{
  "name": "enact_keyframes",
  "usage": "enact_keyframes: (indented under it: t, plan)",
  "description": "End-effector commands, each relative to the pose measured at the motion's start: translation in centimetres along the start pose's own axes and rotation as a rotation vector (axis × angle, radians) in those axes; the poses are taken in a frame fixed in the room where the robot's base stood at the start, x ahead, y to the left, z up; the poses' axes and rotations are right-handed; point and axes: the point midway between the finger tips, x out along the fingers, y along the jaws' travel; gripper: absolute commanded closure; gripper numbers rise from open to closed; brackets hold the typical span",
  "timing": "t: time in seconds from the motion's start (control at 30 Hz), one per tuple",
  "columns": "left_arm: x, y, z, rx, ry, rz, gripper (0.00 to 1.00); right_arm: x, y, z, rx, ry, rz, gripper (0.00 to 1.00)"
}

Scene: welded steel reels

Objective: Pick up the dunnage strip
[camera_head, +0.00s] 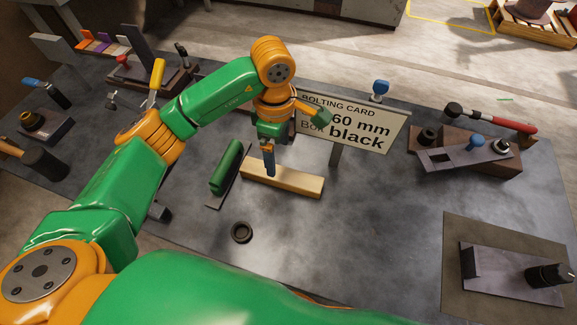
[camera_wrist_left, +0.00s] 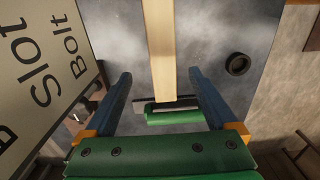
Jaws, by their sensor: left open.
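The dunnage strip (camera_head: 300,183) is a long pale wooden bar lying flat on the dark grey table, near the middle. My left gripper (camera_head: 269,172) is above the strip, pointing down, with its blue fingers overlapping the strip in the head view. In the left wrist view the strip (camera_wrist_left: 160,45) runs lengthwise between the two open, spread blue fingers of the gripper (camera_wrist_left: 160,80). The gripper holds nothing. Whether the fingertips reach down beside the strip is hard to tell. My right gripper is not in view.
A bolting card sign (camera_head: 352,125) stands close behind the strip. A green-handled tool (camera_head: 226,168) lies left of it, and a dark ring (camera_head: 241,232) lies in front. A steel bracket with clamps (camera_head: 465,155) and a mat with a plate (camera_head: 505,275) are at right.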

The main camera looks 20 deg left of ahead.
Motion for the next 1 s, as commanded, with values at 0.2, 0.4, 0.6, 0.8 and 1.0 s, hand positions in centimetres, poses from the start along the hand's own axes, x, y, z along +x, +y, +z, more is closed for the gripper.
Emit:
enact_keyframes:
  t: [0.2,0.4,0.6,0.8,1.0]
  plan:
    - [2.1,-0.1,0.1,0.0,0.0,-0.005,0.09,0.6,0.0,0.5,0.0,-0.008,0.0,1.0]
    - [5.4,-0.2,0.7,0.0,-0.001,-0.009,0.09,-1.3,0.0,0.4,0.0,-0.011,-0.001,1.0]
    - [8.2,-0.1,0.7,0.0,-0.002,-0.003,0.09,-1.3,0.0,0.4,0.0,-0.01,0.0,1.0]
    - [8.2,0.0,0.7,0.001,-0.002,-0.001,0.17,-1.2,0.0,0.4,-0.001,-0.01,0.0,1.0]
    - [8.2,0.0,0.7,0.001,-0.002,-0.001,0.71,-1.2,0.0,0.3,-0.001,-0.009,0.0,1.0]
